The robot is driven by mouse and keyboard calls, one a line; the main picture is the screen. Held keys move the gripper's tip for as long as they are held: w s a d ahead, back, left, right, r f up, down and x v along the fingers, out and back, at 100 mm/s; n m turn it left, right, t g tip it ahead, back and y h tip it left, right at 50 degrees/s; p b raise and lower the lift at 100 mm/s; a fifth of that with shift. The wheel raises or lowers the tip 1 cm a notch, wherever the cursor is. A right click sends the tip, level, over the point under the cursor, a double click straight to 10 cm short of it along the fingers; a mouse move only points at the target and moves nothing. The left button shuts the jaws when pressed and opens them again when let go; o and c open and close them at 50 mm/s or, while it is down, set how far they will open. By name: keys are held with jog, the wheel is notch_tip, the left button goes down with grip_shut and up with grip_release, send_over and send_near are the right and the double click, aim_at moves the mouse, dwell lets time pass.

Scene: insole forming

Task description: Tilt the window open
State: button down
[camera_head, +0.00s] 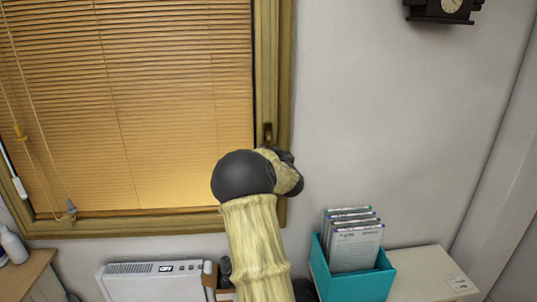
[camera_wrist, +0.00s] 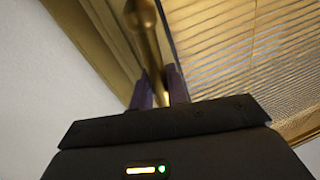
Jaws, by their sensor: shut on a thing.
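The window (camera_head: 272,70) has a wooden frame and stands at the left of the head view, with its lowered blind in front of the pane. Its brass handle (camera_head: 268,132) is on the right side of the frame; the part that shows looks upright. In the wrist view the handle (camera_wrist: 148,45) runs down between the two dark fingers of my gripper (camera_wrist: 161,88). My gripper is shut on the handle. In the head view my arm hides the gripper and the lower part of the handle. I see no clear gap between sash and frame.
Blind cords (camera_head: 40,150) hang at the left. Below the window are a white device (camera_head: 155,282) with a small display and a wooden top at the far left. A teal box (camera_head: 352,286) of cards stands at the right by a pale cabinet (camera_head: 435,272). A clock (camera_head: 445,8) hangs above.

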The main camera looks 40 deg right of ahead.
jog(key=m+b, duration=0.1)
jog(key=a+m+b, duration=0.1)
jog(key=m+b, duration=0.1)
jog(key=w+m+h+b, duration=0.1)
jog(key=m, duration=0.1)
jog(key=shift+a+r+t+b, duration=0.2)
jog(key=shift+a+t+b, duration=0.1)
jog(key=shift+a, duration=0.05)
jog(key=shift+w+a+r+m+h+b, duration=0.25)
jog(key=shift+r+m+h+b, duration=0.35)
jog(key=shift+m+b, duration=1.2)
jog(key=shift+w+a+r+m+h+b, duration=0.1)
jog(key=shift+a+r+m+h+b, duration=0.55)
jog(key=shift+m, duration=1.8)
jog(key=shift+w+r+m+h+b, duration=0.3)
jog(key=shift+r+m+b, duration=0.4)
jog(key=shift+m+b, duration=1.3)
jog(key=shift+s, duration=0.1)
